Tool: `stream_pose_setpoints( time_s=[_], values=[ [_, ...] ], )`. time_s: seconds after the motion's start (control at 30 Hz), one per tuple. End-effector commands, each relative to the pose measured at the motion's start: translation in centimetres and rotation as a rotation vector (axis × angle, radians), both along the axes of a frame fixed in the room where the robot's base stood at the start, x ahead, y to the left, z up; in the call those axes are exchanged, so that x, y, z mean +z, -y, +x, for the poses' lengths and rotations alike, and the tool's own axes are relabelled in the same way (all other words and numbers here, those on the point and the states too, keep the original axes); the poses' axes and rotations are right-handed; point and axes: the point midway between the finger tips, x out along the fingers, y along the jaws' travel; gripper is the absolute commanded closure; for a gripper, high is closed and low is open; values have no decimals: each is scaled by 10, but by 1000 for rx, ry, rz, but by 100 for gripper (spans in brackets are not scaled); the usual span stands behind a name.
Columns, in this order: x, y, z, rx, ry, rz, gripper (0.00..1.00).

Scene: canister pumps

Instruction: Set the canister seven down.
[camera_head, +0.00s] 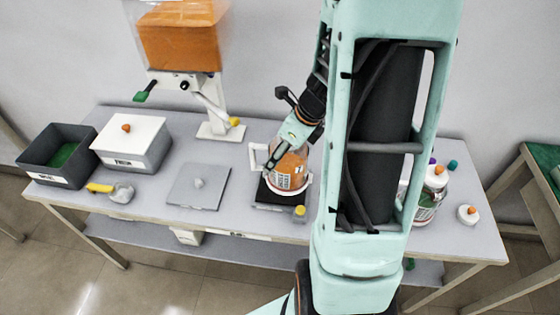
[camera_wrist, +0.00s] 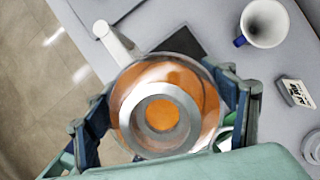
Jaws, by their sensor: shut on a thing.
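A clear canister with orange contents and a white label (camera_head: 287,178) is upright over a black base (camera_head: 275,196) at the middle of the table. Its label is too small to read. My gripper (camera_head: 289,149) is shut on the canister's upper part from above. In the wrist view, my gripper's fingers (camera_wrist: 168,108) hold both sides of the canister (camera_wrist: 205,95), and its round open-looking top faces the camera.
An orange-filled dispenser (camera_head: 180,45) stands behind. Jars (camera_head: 432,190) are at right, partly behind my arm.

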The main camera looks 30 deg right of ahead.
Motion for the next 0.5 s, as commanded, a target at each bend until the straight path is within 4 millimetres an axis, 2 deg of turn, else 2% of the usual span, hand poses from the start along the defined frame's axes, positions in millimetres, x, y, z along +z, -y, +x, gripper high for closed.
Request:
stream_pose_setpoints(
  time_s=[0.03,0.37,0.5],
  values=[
    [-11,4,4,-1,0,0,63],
    [-23,14,13,0,1,-1,63],
    [-38,18,16,0,1,0,63]
  ],
)
